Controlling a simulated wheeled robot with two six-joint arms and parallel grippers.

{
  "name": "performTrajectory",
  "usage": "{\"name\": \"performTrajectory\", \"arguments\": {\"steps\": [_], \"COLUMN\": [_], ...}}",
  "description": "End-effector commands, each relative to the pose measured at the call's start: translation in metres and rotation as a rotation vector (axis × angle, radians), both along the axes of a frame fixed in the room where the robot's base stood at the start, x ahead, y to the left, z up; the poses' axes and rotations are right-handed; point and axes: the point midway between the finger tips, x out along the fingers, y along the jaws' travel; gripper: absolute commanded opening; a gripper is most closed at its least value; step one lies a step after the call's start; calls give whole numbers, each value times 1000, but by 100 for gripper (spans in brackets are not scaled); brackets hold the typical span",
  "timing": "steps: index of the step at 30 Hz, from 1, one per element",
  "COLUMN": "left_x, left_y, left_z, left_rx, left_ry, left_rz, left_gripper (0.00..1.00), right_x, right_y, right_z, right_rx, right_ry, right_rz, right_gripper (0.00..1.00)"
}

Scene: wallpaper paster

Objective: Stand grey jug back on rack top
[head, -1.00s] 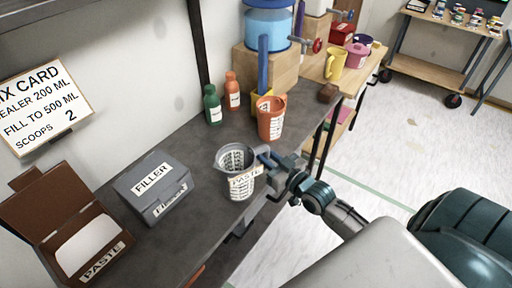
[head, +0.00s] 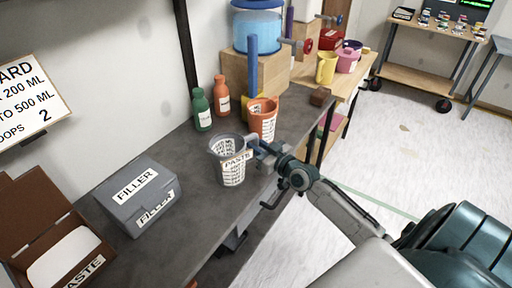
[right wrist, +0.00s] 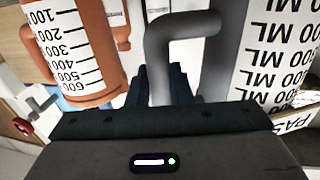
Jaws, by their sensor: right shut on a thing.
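The grey jug (head: 231,168), with printed measure marks and a PASTE tag, is upright over the dark grey bench top (head: 190,158) near its front edge. I cannot tell whether its base touches the surface. My right gripper (head: 257,147) is shut on the jug's handle, from the right. In the right wrist view the grey handle (right wrist: 165,50) runs between the dark fingers (right wrist: 172,88), with the jug's body (right wrist: 275,55) on the right. My left gripper is not in view.
An orange jug (head: 262,122) stands just behind the grey jug, also at left in the right wrist view (right wrist: 85,45). Green (head: 202,110) and orange (head: 221,97) bottles stand near the wall. A FILLER box (head: 140,195) and brown PASTE box (head: 50,235) are left.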

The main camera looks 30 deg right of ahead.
Motion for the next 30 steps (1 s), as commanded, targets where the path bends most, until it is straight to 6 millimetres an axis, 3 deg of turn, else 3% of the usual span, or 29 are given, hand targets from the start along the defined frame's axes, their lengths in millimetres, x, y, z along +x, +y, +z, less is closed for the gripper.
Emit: {"name": "performTrajectory", "arguments": {"steps": [6,7,10,21,30], "left_x": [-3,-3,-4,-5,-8], "left_y": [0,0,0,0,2], "left_z": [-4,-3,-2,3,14], "left_rx": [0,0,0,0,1], "left_ry": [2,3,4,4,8], "left_rz": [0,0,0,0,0], "left_gripper": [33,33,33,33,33], "right_x": [0,0,0,0,-46], "right_y": [0,0,0,0,-9], "right_z": [-3,-2,-1,3,2], "right_rx": [0,0,0,0,-4], "right_ry": [-1,0,0,0,5], "right_rz": [0,0,0,0,1], "right_gripper": [0,23,41,41,41]}}
